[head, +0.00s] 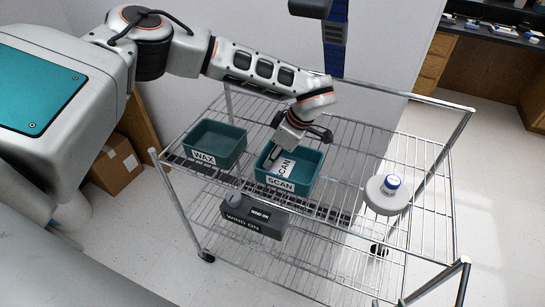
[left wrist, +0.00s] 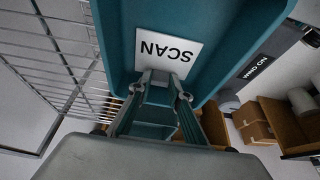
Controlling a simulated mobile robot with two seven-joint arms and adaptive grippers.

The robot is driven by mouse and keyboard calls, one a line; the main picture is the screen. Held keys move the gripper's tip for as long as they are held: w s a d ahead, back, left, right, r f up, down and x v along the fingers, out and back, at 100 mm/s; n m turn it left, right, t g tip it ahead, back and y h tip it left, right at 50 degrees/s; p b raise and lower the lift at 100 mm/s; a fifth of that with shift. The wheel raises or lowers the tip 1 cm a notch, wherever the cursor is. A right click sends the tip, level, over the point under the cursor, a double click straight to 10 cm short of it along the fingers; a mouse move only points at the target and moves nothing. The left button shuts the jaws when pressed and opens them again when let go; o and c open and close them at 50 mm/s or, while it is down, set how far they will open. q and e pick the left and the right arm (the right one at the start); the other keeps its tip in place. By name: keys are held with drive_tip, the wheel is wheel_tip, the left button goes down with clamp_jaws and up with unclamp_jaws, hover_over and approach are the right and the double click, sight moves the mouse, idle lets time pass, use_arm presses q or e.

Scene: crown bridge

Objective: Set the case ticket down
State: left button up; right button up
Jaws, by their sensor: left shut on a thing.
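The case ticket is a white card with the word SCAN; in the head view the ticket (head: 287,166) is inside the teal SCAN bin (head: 290,188). In the left wrist view the ticket (left wrist: 168,52) lies against the teal inside of the bin (left wrist: 225,35). My left gripper (head: 278,151) reaches down into the bin from above. In the left wrist view my left gripper (left wrist: 160,80) is shut on the ticket's near edge. I cannot tell whether the ticket rests on the bin floor. My right gripper is in neither view.
A teal WAX bin (head: 216,146) stands to the left on the wire cart (head: 345,150). A grey WIND ON box (head: 252,217) is at the front. A cardboard box (head: 117,165) is behind, left.

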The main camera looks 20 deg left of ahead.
sight(281, 169)
use_arm(q)
drive_tip(key=shift+f, duration=0.1)
use_arm(e)
drive_tip(key=shift+f, duration=0.1)
use_arm(q)
drive_tip(key=o, duration=0.7)
drive_tip(key=shift+o, duration=0.3)
use_arm(e)
drive_tip(key=shift+s+f, duration=0.1)
drive_tip(key=shift+f, duration=0.05)
use_arm(q)
drive_tip(key=v, duration=0.7)
drive_tip(key=shift+r, duration=0.4)
use_arm(e)
drive_tip(key=shift+f, duration=0.1)
use_arm(q)
drive_tip(key=shift+s+d, duration=0.1)
